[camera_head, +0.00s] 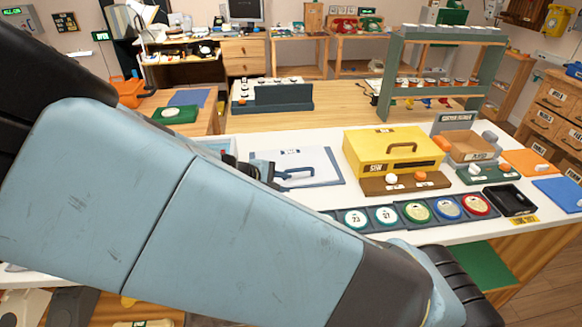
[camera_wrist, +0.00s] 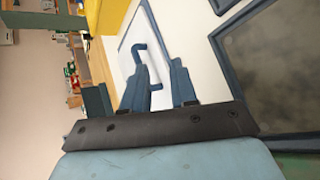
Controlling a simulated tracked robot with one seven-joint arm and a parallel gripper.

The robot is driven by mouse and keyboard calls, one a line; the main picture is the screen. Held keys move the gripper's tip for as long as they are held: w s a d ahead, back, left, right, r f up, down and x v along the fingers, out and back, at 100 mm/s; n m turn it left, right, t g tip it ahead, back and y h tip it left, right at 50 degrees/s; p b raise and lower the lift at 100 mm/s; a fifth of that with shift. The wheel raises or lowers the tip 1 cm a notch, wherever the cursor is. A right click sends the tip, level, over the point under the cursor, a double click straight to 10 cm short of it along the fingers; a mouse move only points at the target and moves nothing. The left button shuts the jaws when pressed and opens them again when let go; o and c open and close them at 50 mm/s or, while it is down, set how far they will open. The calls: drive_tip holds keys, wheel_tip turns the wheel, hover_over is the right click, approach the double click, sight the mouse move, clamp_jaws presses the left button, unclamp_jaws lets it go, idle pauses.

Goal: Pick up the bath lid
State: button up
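The lid is a flat pale panel (camera_head: 318,163) with a dark border and a blue bar handle (camera_head: 297,174), lying on the white worktop left of the yellow box. In the wrist view the lid (camera_wrist: 128,62) shows with its bent blue handle (camera_wrist: 141,47). My gripper (camera_wrist: 160,72) is open, its two blue fingers apart at the lid's near side. The handle's near end appears in the gap between the fingers; I cannot tell whether they touch it. In the head view my gripper (camera_head: 262,170) is partly hidden behind my arm.
A dark-framed basin with a murky grey surface (camera_wrist: 272,75) lies beside the lid in the wrist view. The yellow box (camera_head: 385,143) stands right of the lid. A row of round coloured discs (camera_head: 418,212) lies in front. A green rack (camera_head: 440,70) stands behind.

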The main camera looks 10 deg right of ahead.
drive_tip(key=a+r+n+t, duration=0.2)
drive_tip(key=a+t, duration=0.1)
drive_tip(key=a, duration=0.2)
approach(297, 171)
drive_tip(key=shift+w+d+f+h, duration=0.3)
drive_tip(key=shift+w+d+f, duration=0.4)
drive_tip(key=shift+w+d, duration=0.3)
drive_tip(key=shift+x, duration=2.75)
drive_tip(key=shift+a+f, duration=0.1)
drive_tip(key=shift+f, duration=0.05)
clamp_jaws()
